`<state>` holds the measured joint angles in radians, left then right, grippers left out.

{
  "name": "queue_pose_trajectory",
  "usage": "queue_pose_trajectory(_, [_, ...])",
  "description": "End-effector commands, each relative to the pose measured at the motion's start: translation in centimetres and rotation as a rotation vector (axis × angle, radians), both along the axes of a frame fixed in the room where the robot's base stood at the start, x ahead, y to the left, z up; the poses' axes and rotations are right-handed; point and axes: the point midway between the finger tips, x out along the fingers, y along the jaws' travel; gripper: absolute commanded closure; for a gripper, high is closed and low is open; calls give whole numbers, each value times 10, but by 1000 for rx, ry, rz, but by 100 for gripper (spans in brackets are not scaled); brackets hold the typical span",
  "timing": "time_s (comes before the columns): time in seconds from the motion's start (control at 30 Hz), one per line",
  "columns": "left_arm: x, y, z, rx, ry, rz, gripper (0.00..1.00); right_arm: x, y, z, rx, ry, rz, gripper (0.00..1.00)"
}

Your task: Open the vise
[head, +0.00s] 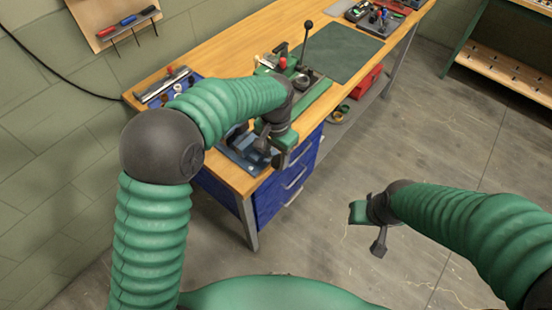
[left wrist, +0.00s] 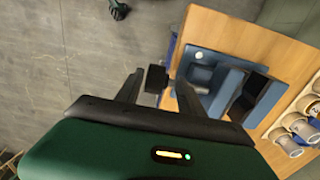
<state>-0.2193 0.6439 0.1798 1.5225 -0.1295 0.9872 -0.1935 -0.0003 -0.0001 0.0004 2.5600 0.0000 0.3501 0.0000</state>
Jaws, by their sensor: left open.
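A blue-grey vise (head: 240,152) sits on the near end of the wooden workbench, partly hidden by my left arm. In the left wrist view the vise (left wrist: 203,72) is right of the fingers, with a dark gap between its blue blocks. My left gripper (head: 265,143) is beside the vise at the bench end. In the left wrist view its fingers (left wrist: 158,92) are spread. A small dark block (left wrist: 157,78) shows between them; I cannot tell if it belongs to the vise. My right gripper (head: 370,218) hangs over the floor, away from the bench; its finger opening is unclear.
The workbench (head: 235,50) has blue drawers (head: 285,188) below. A green lever machine (head: 305,85) stands just behind my left gripper. A tray of small parts (head: 170,87) is at the left edge. A red box (head: 367,82) sits on the lower shelf.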

Motion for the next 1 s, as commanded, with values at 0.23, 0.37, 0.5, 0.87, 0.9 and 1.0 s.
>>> queue_pose_trajectory(0.23, [-1, -2, -17, 0, -1, 0, 55, 0, 0, 0, 0, 0, -1, 64])
queue_pose_trajectory(0.37, [-1, -1, -16, 0, -2, 0, 55, 0, 0, 0, 0, 0, -1, 64])
queue_pose_trajectory(0.5, [0, 1, -16, -2, -1, 0, 65, 0, 0, 0, 0, 0, -1, 64])
queue_pose_trajectory(0.87, [-2, 0, -17, 0, 2, 0, 100, 0, 0, 0, 0, 0, -1, 64])
queue_pose_trajectory(0.9, [-2, 0, -17, 0, 2, 0, 100, 0, 0, -1, 0, 0, -1, 64])
queue_pose_trajectory(1.0, [-3, -1, -17, -5, -3, 0, 100, 0, 0, -2, 0, 0, -1, 64])
